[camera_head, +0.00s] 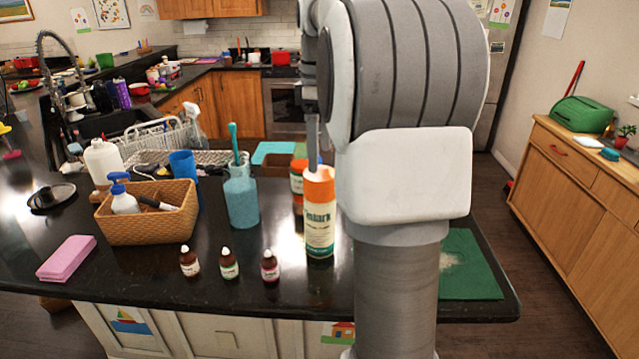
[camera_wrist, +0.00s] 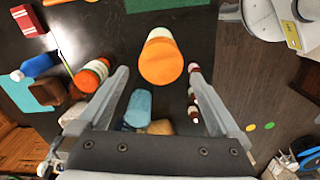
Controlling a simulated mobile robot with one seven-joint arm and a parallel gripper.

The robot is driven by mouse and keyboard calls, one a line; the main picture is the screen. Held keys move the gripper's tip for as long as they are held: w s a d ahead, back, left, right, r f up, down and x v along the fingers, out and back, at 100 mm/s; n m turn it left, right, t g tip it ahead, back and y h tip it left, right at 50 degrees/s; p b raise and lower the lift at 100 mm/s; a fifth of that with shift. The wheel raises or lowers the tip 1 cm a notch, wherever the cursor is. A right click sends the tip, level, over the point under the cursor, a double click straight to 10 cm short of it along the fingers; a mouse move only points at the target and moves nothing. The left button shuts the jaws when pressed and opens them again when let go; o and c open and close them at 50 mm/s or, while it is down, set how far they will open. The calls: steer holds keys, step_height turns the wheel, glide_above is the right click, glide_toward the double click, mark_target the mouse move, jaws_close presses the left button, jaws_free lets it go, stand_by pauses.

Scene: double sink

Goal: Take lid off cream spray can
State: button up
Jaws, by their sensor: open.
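The cream spray can (camera_head: 319,232) stands upright near the front edge of the dark counter. It has a pale label, and its orange lid (camera_head: 319,188) is on top. In the wrist view the orange lid (camera_wrist: 161,63) is seen from above, ahead of the fingers and roughly centred between them. My gripper (camera_wrist: 158,72) is open and empty, with one finger on each side of the can's line. In the head view a grey finger of my gripper (camera_head: 312,140) is just above the lid. I cannot tell whether it touches. My arm hides most of the gripper there.
A second orange-and-white can (camera_head: 298,183) stands close behind, left of the spray can. Small brown bottles (camera_head: 229,264), a teal bottle with a brush (camera_head: 242,195) and a wicker basket (camera_head: 150,225) stand to the left. A green board (camera_head: 470,275) lies to the right.

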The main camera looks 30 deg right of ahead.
mark_target(320, 173)
steer(key=shift+s+f, duration=0.1)
steer(key=shift+f, duration=3.4)
steer(key=c, duration=1.1)
steer(key=shift+r, duration=0.2)
steer(key=r, duration=0.4)
steer(key=shift+w+r, duration=0.1)
steer(key=shift+w, duration=0.1)
steer(key=w+r+p, duration=0.1)
steer(key=w+r, duration=0.1)
steer(key=w, duration=0.1)
steer(key=w+r+p, duration=0.1)
steer(key=w+r, duration=0.1)
steer(key=w, duration=0.2)
steer(key=w+r+p, duration=0.1)
steer(key=w+r, duration=0.1)
steer(key=w, duration=0.2)
steer(key=shift+w+a+r+p, duration=0.15)
steer(key=shift+a+r+p, duration=0.05)
steer(key=shift+r+p, duration=0.1)
